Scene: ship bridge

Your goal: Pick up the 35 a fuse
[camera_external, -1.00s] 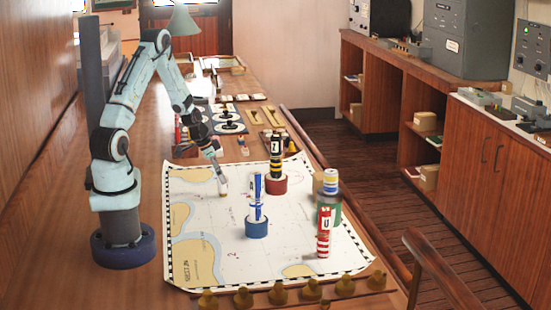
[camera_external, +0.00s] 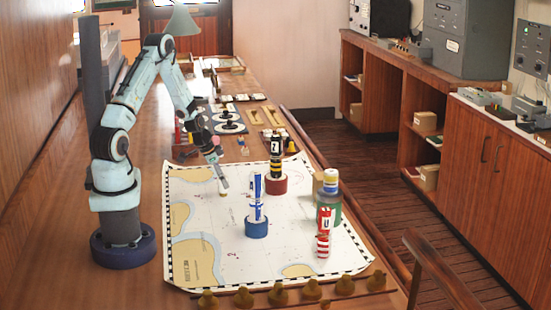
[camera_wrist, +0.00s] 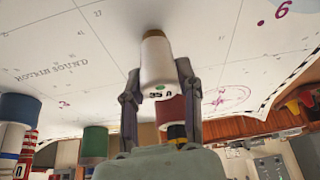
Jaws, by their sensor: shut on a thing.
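The fuse is a small white cylinder (camera_wrist: 158,65) with a brass-coloured end and a green dot; dark lettering near the dot is only partly readable. In the wrist view my gripper (camera_wrist: 158,72) has one grey finger on each side of it and is shut on it. In the external view my gripper (camera_external: 221,178) points down over the left-middle of the paper chart (camera_external: 205,212), with the small fuse (camera_external: 222,189) at its fingertips. The brass end faces the chart. I cannot tell whether it touches the chart or hangs just above it.
Right of my gripper stand a blue-and-white striped piece (camera_external: 257,208), a black-and-yellow one (camera_external: 276,160), a red-and-white one (camera_external: 323,235) and a white, blue and yellow one (camera_external: 330,184). Several brass knobs (camera_external: 243,297) line the front edge. The chart's left side is clear.

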